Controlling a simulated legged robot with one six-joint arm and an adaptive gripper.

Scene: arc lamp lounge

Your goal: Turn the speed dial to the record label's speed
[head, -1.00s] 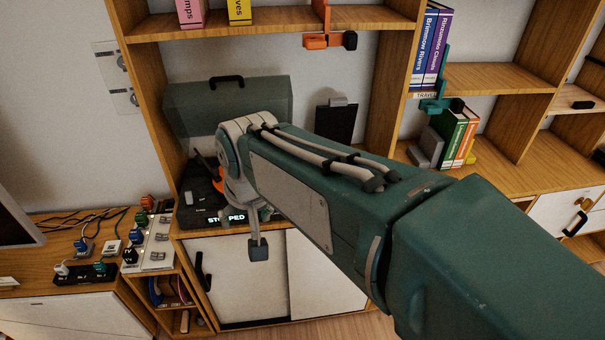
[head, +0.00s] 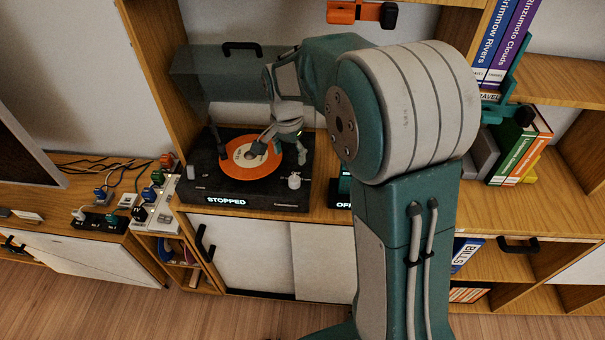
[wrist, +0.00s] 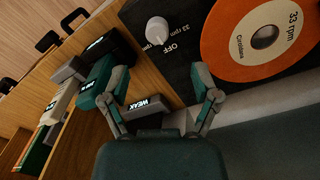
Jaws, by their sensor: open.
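The turntable (head: 205,185) is dark and stands on the shelf with its display reading STOPPED. An orange record (head: 238,168) with a pale centre label lies on it; in the wrist view the record (wrist: 218,45) label reads 33 rpm. The white speed dial (head: 294,181) is at the front right of the deck. In the wrist view the dial (wrist: 157,30) has OFF and 33 rpm printed beside it; I cannot tell where it points. My gripper (head: 280,150) is open and empty above the record's right side, apart from the dial. It also shows in the wrist view (wrist: 162,98).
A raised translucent lid (head: 215,80) stands behind the deck. A dark box with a lit display (head: 343,203) is just right of the turntable, partly behind my arm. Shelf uprights close in both sides. Plugs and cables (head: 100,200) lie to the left.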

